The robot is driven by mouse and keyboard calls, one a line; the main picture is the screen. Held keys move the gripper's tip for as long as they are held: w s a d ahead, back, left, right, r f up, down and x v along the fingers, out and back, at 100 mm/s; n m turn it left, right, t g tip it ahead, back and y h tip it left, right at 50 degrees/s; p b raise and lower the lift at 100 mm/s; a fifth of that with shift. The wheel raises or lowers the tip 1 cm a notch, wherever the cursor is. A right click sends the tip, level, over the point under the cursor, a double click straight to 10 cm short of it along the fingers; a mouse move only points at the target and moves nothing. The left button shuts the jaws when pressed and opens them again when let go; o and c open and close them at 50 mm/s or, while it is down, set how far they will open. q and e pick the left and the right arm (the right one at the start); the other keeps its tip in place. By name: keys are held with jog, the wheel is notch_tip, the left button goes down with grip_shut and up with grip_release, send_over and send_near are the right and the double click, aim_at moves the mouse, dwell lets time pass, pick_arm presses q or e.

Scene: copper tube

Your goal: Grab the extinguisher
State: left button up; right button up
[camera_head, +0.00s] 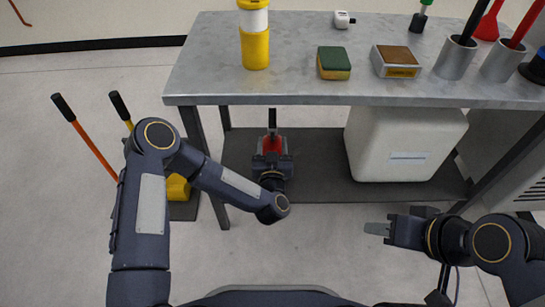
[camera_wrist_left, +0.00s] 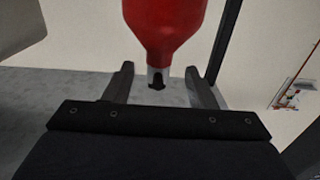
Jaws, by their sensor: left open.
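The red extinguisher (camera_head: 272,146) is on or above the dark lower shelf under the grey table, at the shelf's left part. My left gripper (camera_head: 272,158) reaches in under the tabletop, right at it and partly hiding it. In the left wrist view, the extinguisher's red body (camera_wrist_left: 165,25) tapers to a silver and black neck. My left gripper (camera_wrist_left: 160,80) is open, with one finger on each side of that neck and visible gaps between. My right gripper (camera_head: 378,229) is in front of the table at the right, apart from everything; its fingers are seen edge-on.
The tabletop (camera_head: 300,90) overhangs the shelf (camera_head: 320,165). A white container (camera_head: 405,140) stands on the shelf to the right. The table's front left leg (camera_head: 205,165) is near my left forearm. A yellow-and-white cylinder (camera_head: 255,45), sponge (camera_head: 333,62) and metal cups are on top.

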pick_arm(q)
jog(key=w+b, duration=0.2)
jog(key=w, duration=0.2)
jog(key=shift+w, duration=0.7)
jog(key=shift+r, duration=0.1)
jog(key=shift+c, duration=0.4)
grip_shut()
jog(key=shift+s, duration=0.1)
jog(key=shift+r, duration=0.15)
